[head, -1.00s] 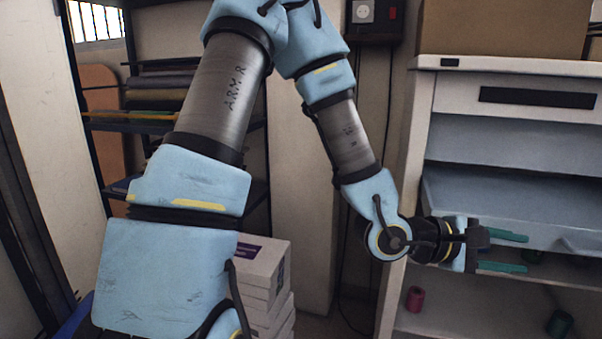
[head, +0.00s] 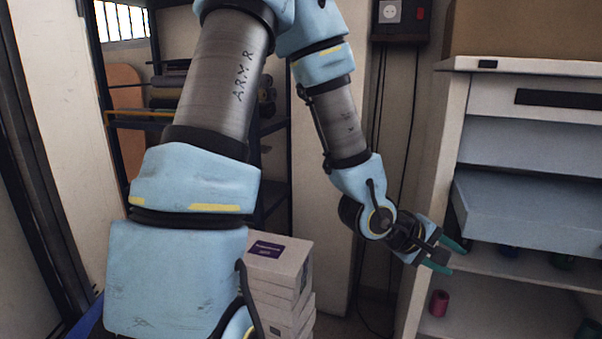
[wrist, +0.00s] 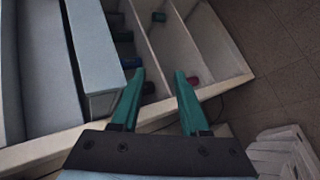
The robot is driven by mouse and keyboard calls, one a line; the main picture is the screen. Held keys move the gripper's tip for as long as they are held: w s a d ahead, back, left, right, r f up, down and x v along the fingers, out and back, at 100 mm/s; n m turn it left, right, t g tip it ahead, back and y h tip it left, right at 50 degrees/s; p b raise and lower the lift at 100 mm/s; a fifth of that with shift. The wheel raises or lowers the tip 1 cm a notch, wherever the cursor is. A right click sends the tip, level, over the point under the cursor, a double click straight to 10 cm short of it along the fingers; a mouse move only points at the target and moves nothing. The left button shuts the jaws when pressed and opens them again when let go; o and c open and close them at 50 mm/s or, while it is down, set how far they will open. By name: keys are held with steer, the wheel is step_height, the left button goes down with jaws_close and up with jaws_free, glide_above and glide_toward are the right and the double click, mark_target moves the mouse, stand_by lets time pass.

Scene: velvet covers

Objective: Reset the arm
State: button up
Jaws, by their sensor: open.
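My gripper (head: 447,257) is at the end of my blue and grey arm in the head view, left of the open drawer and in front of the cabinet's lower shelf. Its two teal fingers point right and slightly down. In the wrist view my gripper (wrist: 159,80) shows its fingers spread apart with nothing between them. The white cabinet (head: 462,65) stands at the right of the head view. Its pulled-out drawer (head: 520,215) is beside and above the fingers.
A red spool (head: 438,303) stands on the lower shelf, with darker spools (head: 561,261) further right. White boxes (head: 278,262) are stacked behind my arm. A dark rack (head: 271,128) with fabric rolls stands behind. A cardboard box (head: 520,28) sits on the cabinet.

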steer(key=w+a+f+m+t+y, duration=0.1)
steer(key=w+a+y, duration=0.3)
steer(key=a, duration=0.5)
steer(key=w+a+f+m+t+y, duration=0.1)
steer(key=w+a+f+y, duration=0.2)
steer(key=a, duration=0.7)
steer(key=s+a+r+m+g+y, duration=0.1)
steer(key=s+a+r, duration=0.1)
steer(key=a, duration=0.6)
steer(key=s+a+r+m+g+y, duration=0.1)
steer(key=a+r+g+y, duration=0.1)
steer(key=a, duration=0.6)
steer(key=shift+s+r+m+y, duration=0.3)
steer(key=shift+s, duration=0.05)
